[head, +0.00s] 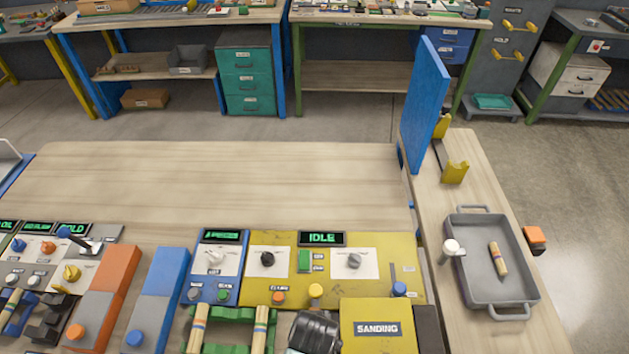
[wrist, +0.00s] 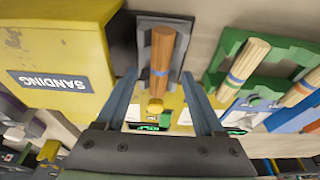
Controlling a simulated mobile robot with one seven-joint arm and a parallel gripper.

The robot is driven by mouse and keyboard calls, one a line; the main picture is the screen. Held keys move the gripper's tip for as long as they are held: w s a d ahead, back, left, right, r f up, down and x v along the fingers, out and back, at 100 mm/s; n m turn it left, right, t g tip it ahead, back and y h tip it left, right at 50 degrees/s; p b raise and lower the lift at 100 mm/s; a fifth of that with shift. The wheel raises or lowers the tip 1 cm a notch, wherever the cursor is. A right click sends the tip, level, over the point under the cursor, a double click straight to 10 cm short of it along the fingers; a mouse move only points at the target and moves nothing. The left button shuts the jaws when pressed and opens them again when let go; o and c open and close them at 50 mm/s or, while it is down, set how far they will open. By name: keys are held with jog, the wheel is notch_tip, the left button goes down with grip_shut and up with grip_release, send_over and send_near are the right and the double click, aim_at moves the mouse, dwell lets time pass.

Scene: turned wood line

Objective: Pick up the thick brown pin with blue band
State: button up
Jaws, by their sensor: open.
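My gripper (wrist: 158,77) is open, with one finger on each side of the pin's lower part in the picture. The fingers look apart from the pin; I cannot tell how far above it they are. In the head view my gripper (head: 315,332) is a dark shape at the bottom edge, and the brown pin is hidden there.
A green rack (head: 230,316) holds pale blue-banded pins (wrist: 243,62) close by. The yellow sanding box (head: 377,318) stands on the other side. A grey tray (head: 472,292) with one pale banded pin (head: 498,259) lies at right. A blue upright panel (head: 424,105) stands behind. The middle bench is clear.

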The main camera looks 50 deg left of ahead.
jog(key=shift+x, duration=1.45)
grip_shut()
